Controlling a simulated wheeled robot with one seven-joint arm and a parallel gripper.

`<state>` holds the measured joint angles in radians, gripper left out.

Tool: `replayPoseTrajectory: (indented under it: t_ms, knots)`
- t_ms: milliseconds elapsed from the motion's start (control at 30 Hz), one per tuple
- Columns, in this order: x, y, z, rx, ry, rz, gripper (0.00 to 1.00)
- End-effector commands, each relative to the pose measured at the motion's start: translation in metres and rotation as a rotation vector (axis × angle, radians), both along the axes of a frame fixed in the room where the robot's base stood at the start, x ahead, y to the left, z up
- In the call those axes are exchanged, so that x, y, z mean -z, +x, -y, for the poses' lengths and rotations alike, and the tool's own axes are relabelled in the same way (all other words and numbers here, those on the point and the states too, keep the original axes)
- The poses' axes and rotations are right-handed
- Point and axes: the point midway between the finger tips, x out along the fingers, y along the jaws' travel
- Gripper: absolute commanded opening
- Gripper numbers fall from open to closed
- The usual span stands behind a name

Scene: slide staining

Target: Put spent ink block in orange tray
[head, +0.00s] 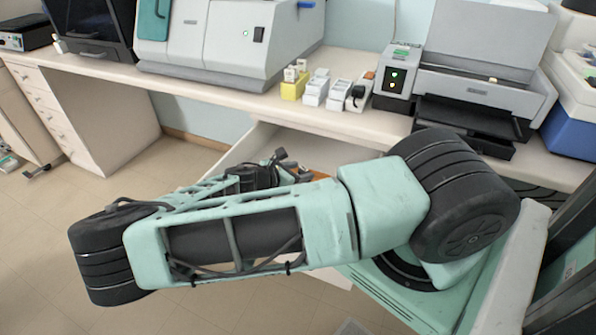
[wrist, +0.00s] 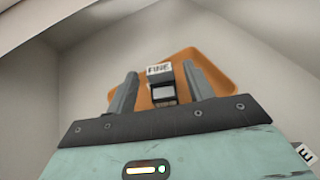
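The orange tray (wrist: 228,70) lies inside an open drawer in the wrist view. In the head view only a sliver of it (head: 320,175) shows behind my arm. A small block (wrist: 160,71) with a white label reading "FINE" and a dark lower part is over the tray, between my fingers. I cannot tell whether it rests on the tray floor. My gripper (wrist: 162,88) is open, with a gap on each side of the block. In the head view my gripper (head: 282,160) is low in the drawer and partly hidden by my forearm.
The drawer (head: 240,150) is pulled out below the counter, its walls close around my gripper. A white labelled thing (wrist: 305,153) shows at the lower right of the wrist view. A yellow block (head: 293,88), white boxes (head: 315,90) and a printer (head: 478,95) stand on the counter.

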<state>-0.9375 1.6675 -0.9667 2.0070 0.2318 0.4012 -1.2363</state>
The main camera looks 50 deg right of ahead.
Motion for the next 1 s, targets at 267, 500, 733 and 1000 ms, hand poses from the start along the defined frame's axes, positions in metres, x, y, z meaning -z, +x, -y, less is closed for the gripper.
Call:
replayPoseTrajectory:
  t_ms: [267,500,733,1000]
  knots:
    - [-0.003,0.0,0.0,0.0,0.0,0.001,0.52]
    - [-0.014,0.003,-0.032,-0.005,0.004,0.002,0.52]
    - [-0.033,0.005,-0.077,-0.004,0.004,0.002,0.52]
    - [-0.047,0.007,-0.107,-0.002,0.001,0.0,0.52]
